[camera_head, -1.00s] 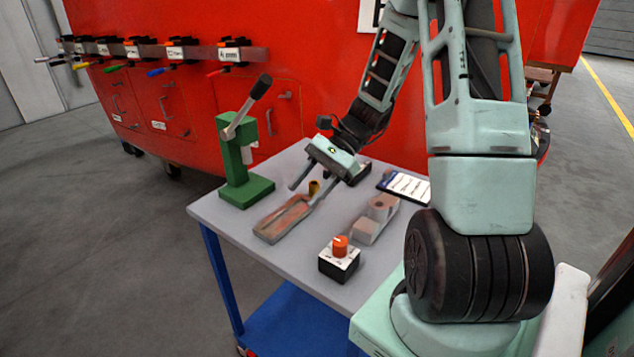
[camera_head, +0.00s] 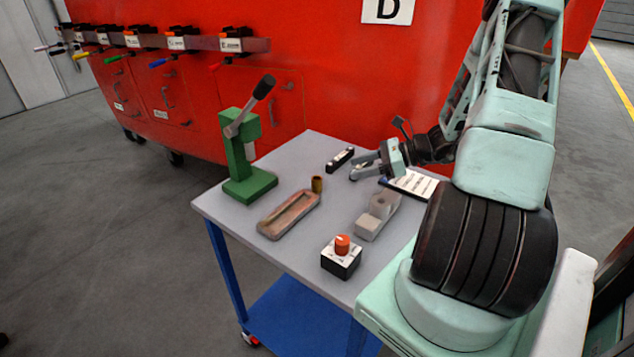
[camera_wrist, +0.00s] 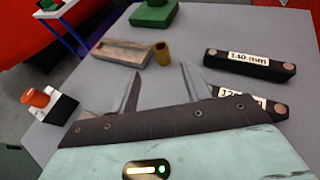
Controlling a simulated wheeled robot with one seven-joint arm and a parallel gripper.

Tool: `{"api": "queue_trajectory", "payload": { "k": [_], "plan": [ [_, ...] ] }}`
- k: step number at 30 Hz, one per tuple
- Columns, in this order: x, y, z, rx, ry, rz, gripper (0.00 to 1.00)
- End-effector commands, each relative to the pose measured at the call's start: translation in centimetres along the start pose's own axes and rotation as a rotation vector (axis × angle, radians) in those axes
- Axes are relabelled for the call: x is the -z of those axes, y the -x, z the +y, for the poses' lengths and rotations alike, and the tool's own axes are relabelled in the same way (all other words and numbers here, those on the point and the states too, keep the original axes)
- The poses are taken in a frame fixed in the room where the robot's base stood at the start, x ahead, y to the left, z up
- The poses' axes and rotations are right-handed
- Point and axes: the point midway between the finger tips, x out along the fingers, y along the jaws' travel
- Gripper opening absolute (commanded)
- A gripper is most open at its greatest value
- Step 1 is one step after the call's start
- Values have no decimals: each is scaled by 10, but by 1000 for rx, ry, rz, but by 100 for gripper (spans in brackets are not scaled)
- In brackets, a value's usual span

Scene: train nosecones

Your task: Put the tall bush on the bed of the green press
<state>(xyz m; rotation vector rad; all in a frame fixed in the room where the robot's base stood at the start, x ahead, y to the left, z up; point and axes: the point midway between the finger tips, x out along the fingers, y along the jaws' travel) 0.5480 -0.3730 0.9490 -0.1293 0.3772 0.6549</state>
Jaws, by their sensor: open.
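A brass-coloured bush (camera_head: 317,184) stands upright on the grey table by the far right corner of the shallow tray. It also shows in the wrist view (camera_wrist: 162,54), beyond my fingertips. It is the only bush I can make out. The green press (camera_head: 240,155) stands at the table's left, its lever raised; its flat green bed (camera_head: 252,186) looks empty. My gripper (camera_head: 354,168) is to the right of the bush, low over the table. In the wrist view my gripper (camera_wrist: 160,82) is open, with nothing between its fingers.
A grey holder (camera_head: 372,222), orange-knobbed box (camera_head: 341,262) and white-faced sign (camera_head: 414,184) occupy the right side.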

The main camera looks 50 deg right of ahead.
Motion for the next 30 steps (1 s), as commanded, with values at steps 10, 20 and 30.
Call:
{"api": "queue_trajectory", "payload": {
  "k": [10,20,30],
  "plan": [
    [-1,-54,1,-3,1,0,48],
    [0,-89,3,-5,-2,-1,48],
    [3,-109,1,0,1,2,48]
  ]
}}
